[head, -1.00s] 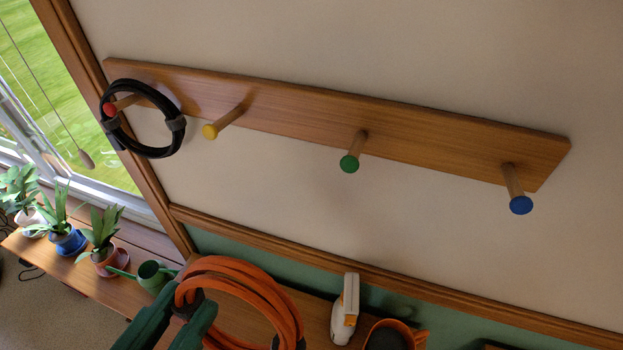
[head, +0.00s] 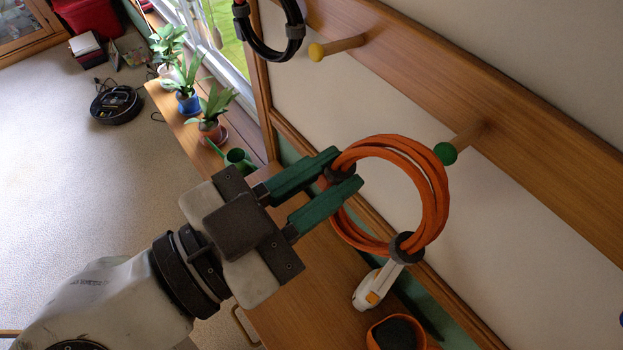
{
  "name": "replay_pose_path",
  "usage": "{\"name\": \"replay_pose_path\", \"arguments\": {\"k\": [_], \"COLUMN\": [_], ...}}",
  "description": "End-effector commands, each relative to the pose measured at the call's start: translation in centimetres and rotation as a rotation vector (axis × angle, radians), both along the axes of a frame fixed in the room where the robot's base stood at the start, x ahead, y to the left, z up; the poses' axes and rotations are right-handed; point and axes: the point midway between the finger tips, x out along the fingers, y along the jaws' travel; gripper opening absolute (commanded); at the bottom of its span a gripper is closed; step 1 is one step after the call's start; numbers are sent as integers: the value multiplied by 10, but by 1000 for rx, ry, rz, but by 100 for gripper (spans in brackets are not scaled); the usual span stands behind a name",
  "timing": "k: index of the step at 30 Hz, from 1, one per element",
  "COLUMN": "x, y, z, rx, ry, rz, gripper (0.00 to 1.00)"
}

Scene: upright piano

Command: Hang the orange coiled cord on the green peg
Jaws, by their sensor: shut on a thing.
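The orange coiled cord (head: 436,200) hangs in the air as an open ring with dark grey ties. My gripper (head: 345,170), with green fingers, is shut on the ring's left side at one tie. The green peg (head: 446,153) sticks out from the wooden rail, its round green tip at the ring's upper right edge. The tip overlaps the cord in the picture, and the peg's shaft runs to the upper right, outside the ring. I cannot tell whether cord and tip touch.
The wooden rail (head: 520,140) also carries a yellow peg (head: 318,51) and a black coil (head: 246,35) at the upper left. Potted plants (head: 188,100) line the window bench.

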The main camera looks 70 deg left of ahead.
Motion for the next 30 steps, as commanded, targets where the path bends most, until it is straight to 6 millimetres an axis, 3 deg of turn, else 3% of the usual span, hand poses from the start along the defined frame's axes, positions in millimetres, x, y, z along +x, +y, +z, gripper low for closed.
{"name": "replay_pose_path", "arguments": {"k": [30], "x": [54], "y": [12], "z": [-3], "rx": [1], "ry": [-1], "rz": [-1], "gripper": [0]}}
